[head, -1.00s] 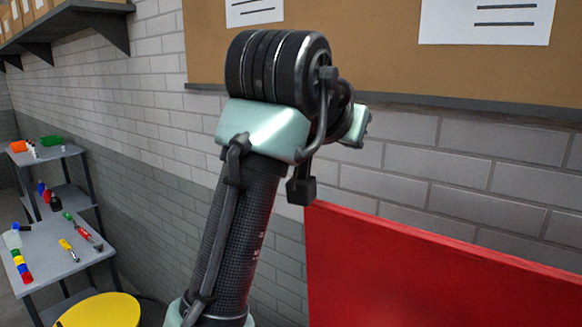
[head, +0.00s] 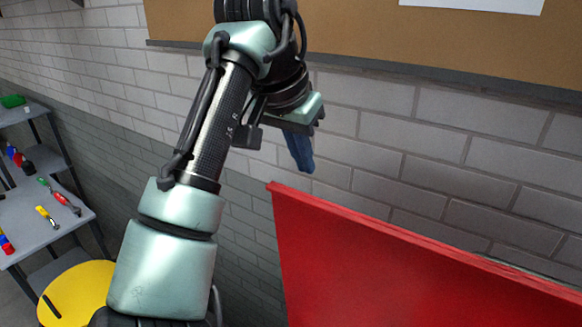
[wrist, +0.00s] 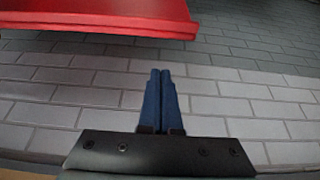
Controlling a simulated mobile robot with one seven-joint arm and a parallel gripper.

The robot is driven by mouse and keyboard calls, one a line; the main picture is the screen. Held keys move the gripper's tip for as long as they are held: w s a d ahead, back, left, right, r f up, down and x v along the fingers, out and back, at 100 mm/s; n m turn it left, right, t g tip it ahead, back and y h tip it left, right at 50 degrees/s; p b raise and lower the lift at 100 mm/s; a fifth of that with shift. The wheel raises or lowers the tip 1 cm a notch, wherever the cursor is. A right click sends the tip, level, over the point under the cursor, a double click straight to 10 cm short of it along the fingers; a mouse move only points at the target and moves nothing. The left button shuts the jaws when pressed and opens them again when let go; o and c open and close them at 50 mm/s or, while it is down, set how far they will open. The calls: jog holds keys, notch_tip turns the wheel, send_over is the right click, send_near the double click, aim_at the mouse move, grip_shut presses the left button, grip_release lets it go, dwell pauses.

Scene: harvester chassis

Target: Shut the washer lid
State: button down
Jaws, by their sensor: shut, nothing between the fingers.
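The washer lid is the large red panel (head: 400,260), standing up and open at the lower right of the head view. Its top edge slopes down to the right. It also shows in the wrist view as a red slab (wrist: 100,14) along the top left. My gripper (head: 306,168) is shut and empty, with its blue fingers pointing down just above and behind the lid's left top corner. In the wrist view the shut fingers (wrist: 160,74) are apart from the lid's edge. The washer body below the lid is not visible.
A brick wall (head: 370,150) with a brown board (head: 330,35) is behind the lid and my gripper. At the left stand a grey shelf table (head: 40,225) with small tools and a yellow round top (head: 80,290).

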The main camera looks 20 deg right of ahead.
aim_at(290, 212)
jog(key=shift+s+a+f+p, duration=0.4)
jog(key=shift+s+a, duration=0.2)
jog(key=shift+a, duration=0.1)
jog(key=shift+s+a+f+p, duration=0.25)
jog(key=shift+s+a+p, duration=0.1)
jog(key=shift+s+a, duration=0.25)
jog(key=shift+w+a+f, duration=0.1)
